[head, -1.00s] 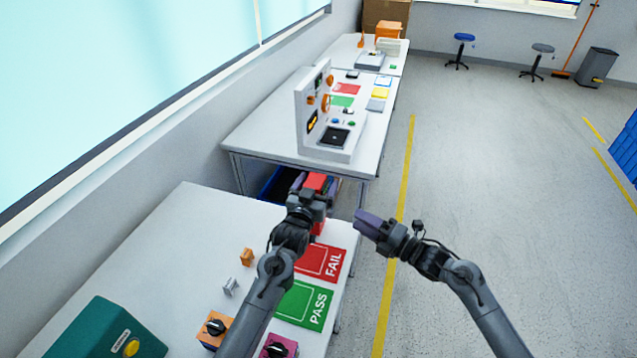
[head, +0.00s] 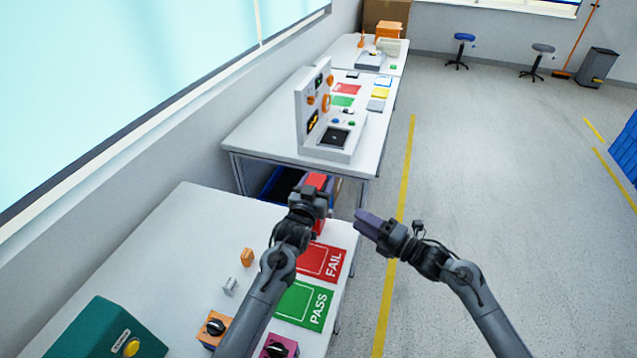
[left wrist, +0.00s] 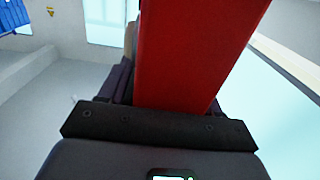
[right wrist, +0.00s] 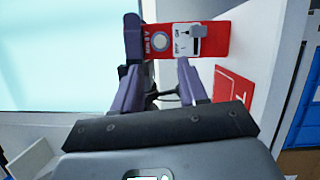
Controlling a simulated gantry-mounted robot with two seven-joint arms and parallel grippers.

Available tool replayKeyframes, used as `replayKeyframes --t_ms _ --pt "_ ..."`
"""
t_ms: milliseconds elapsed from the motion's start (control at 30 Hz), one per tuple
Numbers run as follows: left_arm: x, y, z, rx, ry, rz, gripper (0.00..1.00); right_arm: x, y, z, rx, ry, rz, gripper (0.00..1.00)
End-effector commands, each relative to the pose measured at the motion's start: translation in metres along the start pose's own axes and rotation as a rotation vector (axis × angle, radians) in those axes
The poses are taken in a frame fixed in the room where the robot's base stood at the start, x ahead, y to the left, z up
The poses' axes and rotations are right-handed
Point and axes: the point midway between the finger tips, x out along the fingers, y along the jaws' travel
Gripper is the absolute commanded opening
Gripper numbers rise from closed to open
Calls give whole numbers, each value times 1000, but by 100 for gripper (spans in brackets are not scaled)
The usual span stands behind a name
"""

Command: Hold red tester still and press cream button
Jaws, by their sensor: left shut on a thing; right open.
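The red tester (head: 317,182) is held up by my left gripper (head: 314,190), beyond the near table's far edge. In the left wrist view its plain red side (left wrist: 190,50) rises from between the jaws. The right wrist view shows the tester's face (right wrist: 215,44) with the round cream button (right wrist: 160,41) and, beside it, a pale switch (right wrist: 197,31) marked OFF and ON. My right gripper (head: 364,222) is open and empty, to the right of the tester in the head view. In its wrist view its fingers (right wrist: 158,68) point toward the button, apparently without touching it.
The near table carries a red FAIL mat (head: 322,263), a green PASS mat (head: 303,305), a teal box (head: 105,332) and knob boxes. A white panel (head: 328,125) stands on the far table.

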Motion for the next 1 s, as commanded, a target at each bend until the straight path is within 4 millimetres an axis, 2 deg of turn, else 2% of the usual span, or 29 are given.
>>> replayKeyframes --t_ms 33,300,1000 --pt "0 0 0 0 0 0 19 0 0 0 0 0 0 43" --pt "0 0 0 1 -1 0 19 0 0 0 0 0 0 1" --pt "0 0 1 1 -1 0 19 0 0 0 0 0 0 0"
